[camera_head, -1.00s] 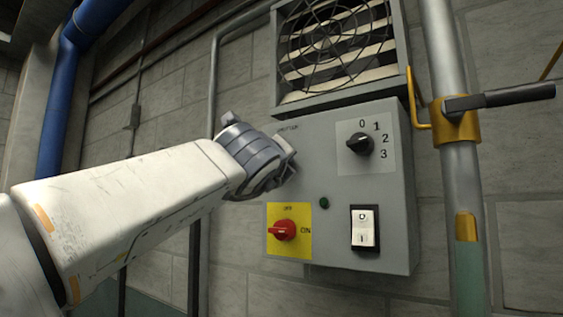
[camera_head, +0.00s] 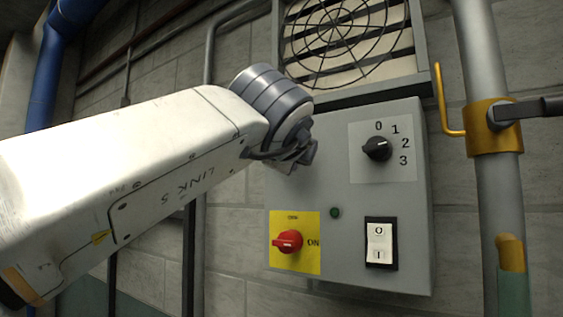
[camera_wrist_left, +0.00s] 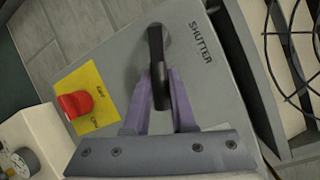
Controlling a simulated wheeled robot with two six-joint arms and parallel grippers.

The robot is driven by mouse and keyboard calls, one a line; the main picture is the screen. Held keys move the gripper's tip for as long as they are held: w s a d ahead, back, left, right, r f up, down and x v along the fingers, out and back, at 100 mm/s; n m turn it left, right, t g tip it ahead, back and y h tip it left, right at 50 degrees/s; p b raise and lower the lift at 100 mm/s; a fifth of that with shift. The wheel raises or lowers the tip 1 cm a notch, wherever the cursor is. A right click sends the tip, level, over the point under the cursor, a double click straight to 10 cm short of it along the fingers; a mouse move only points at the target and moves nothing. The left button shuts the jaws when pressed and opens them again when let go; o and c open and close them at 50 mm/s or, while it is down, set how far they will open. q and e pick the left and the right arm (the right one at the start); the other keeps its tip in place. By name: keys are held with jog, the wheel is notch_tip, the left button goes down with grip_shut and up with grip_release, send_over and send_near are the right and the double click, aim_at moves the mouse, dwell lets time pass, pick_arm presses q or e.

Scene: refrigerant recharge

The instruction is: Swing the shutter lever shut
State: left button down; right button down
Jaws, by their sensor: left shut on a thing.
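The shutter lever (camera_wrist_left: 156,50) is a black handle on the grey panel, beside the printed word SHUTTER in the left wrist view. My left gripper (camera_wrist_left: 160,88) has its purple fingers on both sides of the lever and is shut on it. In the head view my left gripper (camera_head: 300,156) is at the upper left of the control box (camera_head: 340,190) and hides the lever there. The louvred shutter (camera_head: 345,40) behind a round wire guard is above the box, with dark gaps between its pale slats. My right gripper is not in view.
The box carries a black rotary dial (camera_head: 377,148), a red knob on a yellow plate (camera_head: 308,262), a green lamp (camera_head: 335,212) and a white rocker switch (camera_head: 380,243). A grey pipe with a yellow fitting (camera_head: 492,128) stands close at the right.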

pick_arm(q)
jog(key=shift+r+n+g+p, duration=0.4)
jog(key=shift+r+n+p, duration=0.4)
jog(key=shift+p, duration=0.25)
jog(key=shift+s+d+r+n+g+p, duration=0.1)
jog(key=shift+r+n+g+p, duration=0.3)
jog(key=shift+n+p, duration=0.45)
jog(key=shift+f, duration=0.1)
jog(key=c, duration=0.8)
grip_release()
jog(key=shift+o, duration=0.2)
jog(key=shift+f, duration=0.1)
